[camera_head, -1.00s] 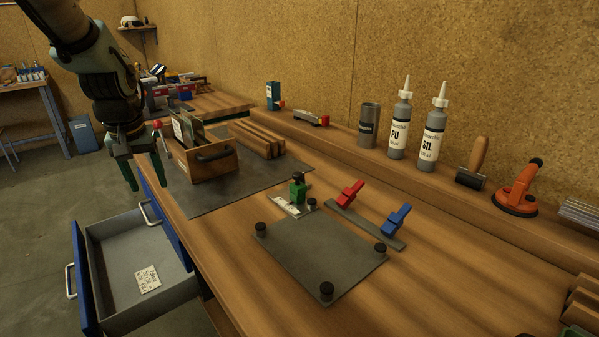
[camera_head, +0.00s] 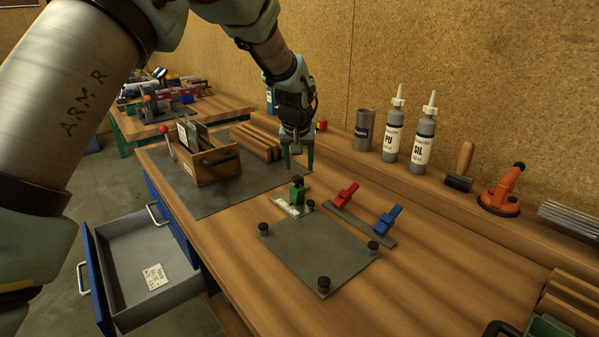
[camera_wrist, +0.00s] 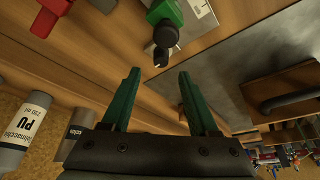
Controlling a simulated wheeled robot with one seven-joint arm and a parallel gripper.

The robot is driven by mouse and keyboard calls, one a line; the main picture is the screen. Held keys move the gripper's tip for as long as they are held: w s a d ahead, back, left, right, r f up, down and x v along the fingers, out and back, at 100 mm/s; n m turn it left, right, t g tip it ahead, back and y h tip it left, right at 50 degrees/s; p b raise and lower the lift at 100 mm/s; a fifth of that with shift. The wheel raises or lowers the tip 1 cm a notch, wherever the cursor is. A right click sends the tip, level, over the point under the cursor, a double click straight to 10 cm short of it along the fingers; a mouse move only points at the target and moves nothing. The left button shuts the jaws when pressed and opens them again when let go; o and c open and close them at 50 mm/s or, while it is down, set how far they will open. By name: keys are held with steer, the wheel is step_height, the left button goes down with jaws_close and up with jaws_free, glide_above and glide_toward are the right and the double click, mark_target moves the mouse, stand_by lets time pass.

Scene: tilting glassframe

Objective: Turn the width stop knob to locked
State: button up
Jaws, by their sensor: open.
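The width stop looks to be the green block (camera_head: 298,194) on a pale marked scale plate (camera_head: 292,206) at the far left corner of the grey plate. A black knob (camera_head: 297,180) sits on top of the block. In the wrist view the black knob (camera_wrist: 165,34) shows at the top, with a small lever or pointer sticking out from it. I cannot read its setting. My gripper (camera_head: 299,169) is open and empty, pointing down above and just behind the knob. In the wrist view my gripper (camera_wrist: 159,74) has its fingers apart, with the knob beyond the tips, not touching.
A grey plate (camera_head: 320,255) with black corner posts lies in front. Red (camera_head: 345,194) and blue (camera_head: 389,218) clamps stand on a strip to the right. A wooden box (camera_head: 215,170) stands to the left. Bottles (camera_head: 424,140) line the back ledge. A drawer (camera_head: 150,255) hangs open below.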

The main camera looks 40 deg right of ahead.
steer(key=shift+p+x, duration=0.65)
steer(key=shift+x, duration=2.1)
steer(key=shift+w, duration=0.1)
steer(key=shift+c, duration=0.2)
jaws_close()
